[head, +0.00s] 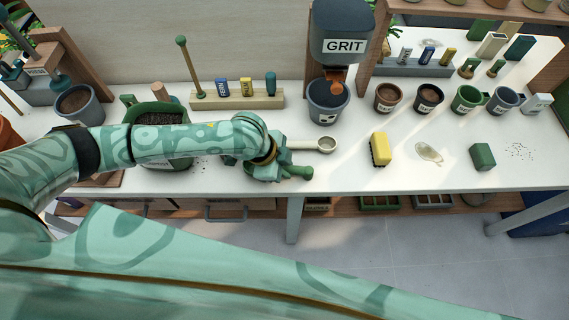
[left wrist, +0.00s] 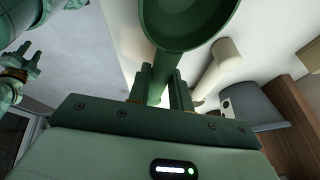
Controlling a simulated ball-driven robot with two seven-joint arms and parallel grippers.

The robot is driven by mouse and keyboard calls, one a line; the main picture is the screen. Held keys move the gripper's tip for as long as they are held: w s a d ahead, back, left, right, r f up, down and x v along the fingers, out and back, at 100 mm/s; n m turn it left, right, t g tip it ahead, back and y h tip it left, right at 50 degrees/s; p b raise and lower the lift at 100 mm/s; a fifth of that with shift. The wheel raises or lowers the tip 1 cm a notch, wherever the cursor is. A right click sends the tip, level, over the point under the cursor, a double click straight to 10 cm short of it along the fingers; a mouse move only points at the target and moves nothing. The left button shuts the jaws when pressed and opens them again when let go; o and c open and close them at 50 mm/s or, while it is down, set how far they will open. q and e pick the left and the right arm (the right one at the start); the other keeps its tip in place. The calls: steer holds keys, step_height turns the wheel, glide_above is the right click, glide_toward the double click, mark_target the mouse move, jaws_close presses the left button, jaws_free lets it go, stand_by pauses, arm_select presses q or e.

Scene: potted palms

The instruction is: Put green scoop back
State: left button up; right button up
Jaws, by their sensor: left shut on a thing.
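My left gripper (head: 300,172) is over the front part of the white bench, left of centre. In the left wrist view the gripper (left wrist: 160,86) is shut on the handle of the green scoop (left wrist: 188,20), whose round bowl points away from the palm. In the head view the scoop is mostly hidden by the gripper and hard to tell apart from it. A cream scoop (head: 327,145) lies just beyond my left gripper; it also shows in the left wrist view (left wrist: 222,62). My right gripper (left wrist: 20,75) shows small at the left edge of the left wrist view.
A green tub of soil (head: 160,118) stands behind my left arm. A grit dispenser (head: 343,45) stands over a grey pot (head: 328,108). A wooden rack (head: 235,102) holds a dibber and markers. A yellow brush (head: 380,149) and green block (head: 482,156) lie right, with pots behind.

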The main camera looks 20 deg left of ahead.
arm_select(q)
steer(key=o, duration=1)
steer(key=p+v, duration=0.5)
steer(key=v, duration=1.1)
steer(key=shift+p, duration=0.35)
steer(key=shift+s+r, duration=0.1)
